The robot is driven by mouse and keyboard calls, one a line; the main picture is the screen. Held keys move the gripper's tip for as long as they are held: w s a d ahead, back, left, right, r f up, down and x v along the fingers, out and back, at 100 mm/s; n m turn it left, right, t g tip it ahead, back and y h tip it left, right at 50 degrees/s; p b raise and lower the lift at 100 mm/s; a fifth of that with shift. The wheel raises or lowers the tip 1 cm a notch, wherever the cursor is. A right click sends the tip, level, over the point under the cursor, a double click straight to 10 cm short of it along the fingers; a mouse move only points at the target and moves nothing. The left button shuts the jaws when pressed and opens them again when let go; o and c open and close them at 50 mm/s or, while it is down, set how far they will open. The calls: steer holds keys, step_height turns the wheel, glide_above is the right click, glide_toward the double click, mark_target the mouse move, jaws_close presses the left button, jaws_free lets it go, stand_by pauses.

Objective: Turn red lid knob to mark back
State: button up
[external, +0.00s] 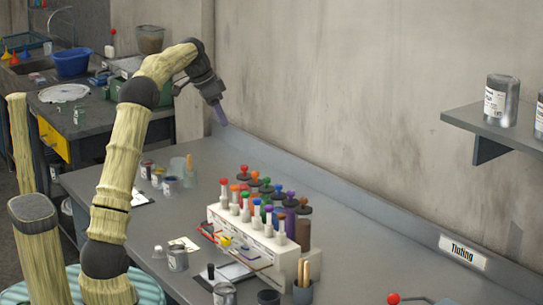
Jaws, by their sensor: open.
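A white tinting rack (285,262) stands on the grey bench, with several colour-knobbed pieces in two rows. A red knob (244,168) tops the far end of the back row. Another red knob (224,182) tops the far end of the front row. A third red ball knob (393,298) shows at the bottom edge, on a part mostly cut off. I cannot tell which is the lid knob, and no mark is readable. My gripper (222,120) is open and empty, raised near the wall, above and behind the rack's far end. It touches nothing.
Cans and cups (177,258) stand in front of the rack, with a clipboard (237,270) and a cup of sticks (303,291). Small pots (158,177) sit at the bench's left end. A wall shelf (490,118) holds cans at right. Bench between rack and wall is clear.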

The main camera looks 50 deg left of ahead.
mark_target(244, 166)
steer(key=p+x, duration=0.1)
steer(key=x, duration=1.5)
steer(key=shift+w+d+f, duration=0.1)
steer(key=shift+w+f, duration=0.05)
steer(key=shift+f, duration=0.2)
jaws_close()
